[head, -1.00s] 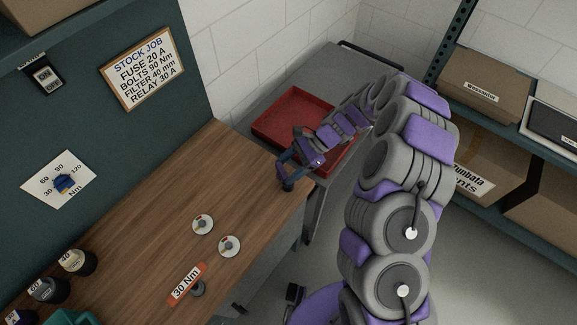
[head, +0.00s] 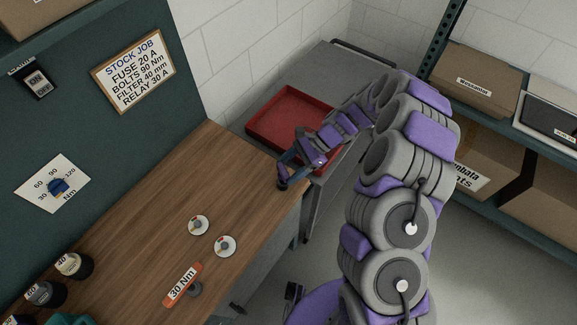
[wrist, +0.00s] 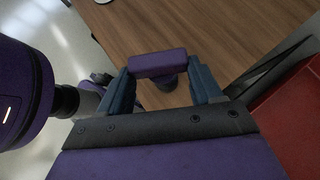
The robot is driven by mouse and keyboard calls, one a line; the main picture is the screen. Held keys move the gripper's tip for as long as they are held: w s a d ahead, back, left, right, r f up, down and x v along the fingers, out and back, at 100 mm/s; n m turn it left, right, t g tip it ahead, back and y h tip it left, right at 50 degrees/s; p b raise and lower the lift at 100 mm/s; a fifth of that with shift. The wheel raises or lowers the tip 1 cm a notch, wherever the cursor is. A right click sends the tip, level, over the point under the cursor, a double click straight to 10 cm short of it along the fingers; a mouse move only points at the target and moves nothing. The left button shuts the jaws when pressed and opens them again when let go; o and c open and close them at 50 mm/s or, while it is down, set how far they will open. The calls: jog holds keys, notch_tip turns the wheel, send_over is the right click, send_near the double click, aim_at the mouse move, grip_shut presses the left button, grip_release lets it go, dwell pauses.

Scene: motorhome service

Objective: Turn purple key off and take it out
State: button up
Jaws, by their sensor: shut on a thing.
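The purple key (wrist: 158,63) shows in the wrist view as a bar-shaped handle lying across the gap between my blue fingers. Under it is a short dark round part (wrist: 165,82), close to the wooden bench top; I cannot tell whether the key still sits in it. My gripper (wrist: 160,74) is shut on the key's handle. In the head view my gripper (head: 284,178) is low at the bench's far right corner, where its fingers hide most of the key. The key's turn position cannot be read.
The wooden bench (head: 235,175) is clear around the gripper. Two round white discs (head: 199,225) and an orange 30 Nm tag (head: 182,285) lie nearer. A red tray (head: 272,122) sits on a grey cart (head: 335,75) beyond the bench. Shelves with boxes (head: 475,82) stand right.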

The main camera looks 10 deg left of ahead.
jog(key=shift+d+f, duration=0.15)
jog(key=shift+f, duration=0.05)
jog(key=shift+a+f, duration=0.25)
jog(key=shift+f, duration=0.4)
jog(key=shift+f+b, duration=0.25)
jog(key=shift+b, duration=0.05)
jog(key=shift+d+f, duration=0.15)
jog(key=shift+f, duration=0.05)
jog(key=shift+f, duration=0.35)
jog(key=shift+f, duration=0.2)
jog(key=o, duration=1.7)
jog(key=p+v, duration=0.1)
jog(key=v, duration=1.6)
jog(key=shift+w, duration=0.2)
